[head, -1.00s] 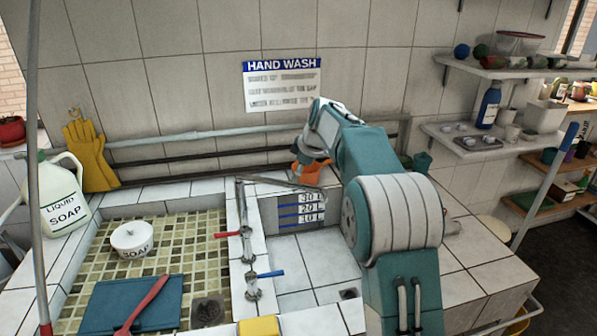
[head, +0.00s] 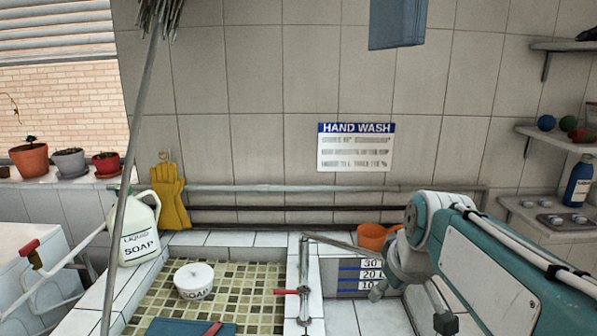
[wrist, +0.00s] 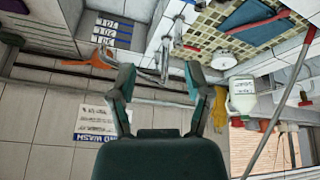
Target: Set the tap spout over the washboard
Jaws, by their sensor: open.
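The metal tap (head: 303,285) with a red lever stands on the tiled divider between the two basins. Its thin grey spout (head: 340,244) points right, over the basin with litre marks. A blue board (head: 170,328), which seems to be the washboard, lies in the left, mosaic-lined basin, cut off by the bottom edge. It also shows in the wrist view (wrist: 250,14), at the top right. My gripper (wrist: 160,76) is open and empty, with the tap beyond its fingertips in the wrist view. It is apart from the spout.
A white soap tub (head: 194,280) sits in the left basin. A liquid soap jug (head: 138,235) stands at its back left corner. An orange vessel (head: 373,237) is on the back ledge near my arm. Wall pipes (head: 260,208) run behind. A long pole (head: 128,190) crosses the left.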

